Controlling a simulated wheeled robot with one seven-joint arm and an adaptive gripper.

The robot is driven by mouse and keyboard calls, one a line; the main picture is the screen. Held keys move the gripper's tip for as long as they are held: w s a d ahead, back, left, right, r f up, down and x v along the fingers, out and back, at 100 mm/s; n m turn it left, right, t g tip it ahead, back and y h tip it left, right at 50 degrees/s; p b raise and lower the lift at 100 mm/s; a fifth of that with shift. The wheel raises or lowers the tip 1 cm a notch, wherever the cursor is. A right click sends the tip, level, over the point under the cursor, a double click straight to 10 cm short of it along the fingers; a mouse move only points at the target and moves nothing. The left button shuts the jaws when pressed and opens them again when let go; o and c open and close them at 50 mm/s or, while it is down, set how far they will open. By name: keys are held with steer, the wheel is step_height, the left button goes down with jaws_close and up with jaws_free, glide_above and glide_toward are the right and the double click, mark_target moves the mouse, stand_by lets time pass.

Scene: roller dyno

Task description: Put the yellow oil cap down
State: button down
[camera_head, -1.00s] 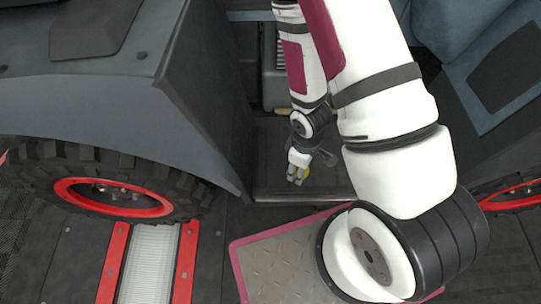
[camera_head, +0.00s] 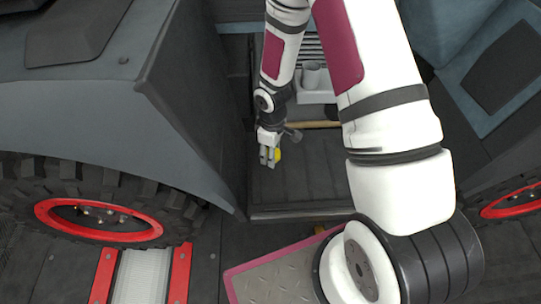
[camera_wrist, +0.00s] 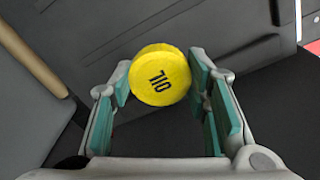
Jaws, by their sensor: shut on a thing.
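The yellow oil cap (camera_wrist: 160,76) is round, with dark lettering on its face. It sits between the two teal-padded fingers of my gripper (camera_wrist: 162,90), which is shut on it. In the head view the cap (camera_head: 277,154) shows as a small yellow spot at the fingertips of my gripper (camera_head: 270,158). The gripper is over a dark ribbed floor panel (camera_head: 310,180), near its left side. I cannot tell whether the cap touches a surface. The cap's underside is hidden.
A grey vehicle panel and a tyre with a red rim (camera_head: 95,218) stand to the left. Another red-rimmed wheel (camera_head: 512,202) is at the right. The panel's middle is clear.

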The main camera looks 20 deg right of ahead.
steer(key=shift+w, duration=0.55)
steer(key=shift+f+b, duration=1.1)
steer(key=shift+f, duration=0.7)
steer(key=shift+f+b, duration=0.35)
steer(key=shift+f, duration=0.05)
steer(key=shift+f, duration=0.2)
steer(key=c, duration=0.9)
jaws_free()
